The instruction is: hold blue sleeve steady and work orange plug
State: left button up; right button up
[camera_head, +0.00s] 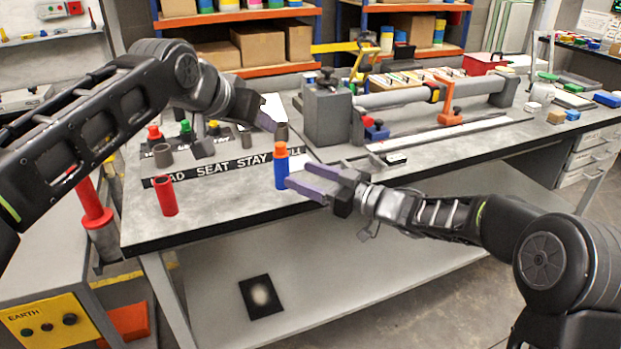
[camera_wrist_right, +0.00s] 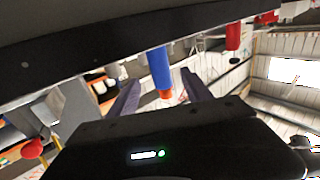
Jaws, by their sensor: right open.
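The blue sleeve (camera_head: 281,175) stands upright near the front edge of the workbench, with the orange plug (camera_head: 280,150) at its top. Both also show in the right wrist view, the blue sleeve (camera_wrist_right: 160,68) and the orange plug (camera_wrist_right: 167,95) lying between the two purple fingers in the picture. My right gripper (camera_head: 299,176) is open, just right of the sleeve, its fingers pointing at it. I cannot tell whether they touch it. My left gripper (camera_head: 270,118) is above and slightly behind the plug, beside a grey cylinder (camera_head: 282,133); whether its fingers are apart is unclear.
A red sleeve (camera_head: 166,195) stands at the bench's left front. Behind it is a lettered rack (camera_head: 215,168) with grey holders and coloured plugs. A grey clamp block (camera_head: 327,115) with a long cylinder stands further back. The bench (camera_head: 228,203) between the red and blue sleeves is clear.

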aim_at(288, 170)
jog(key=x, duration=0.6)
jog(key=shift+w+a, duration=0.25)
jog(key=shift+a, duration=0.05)
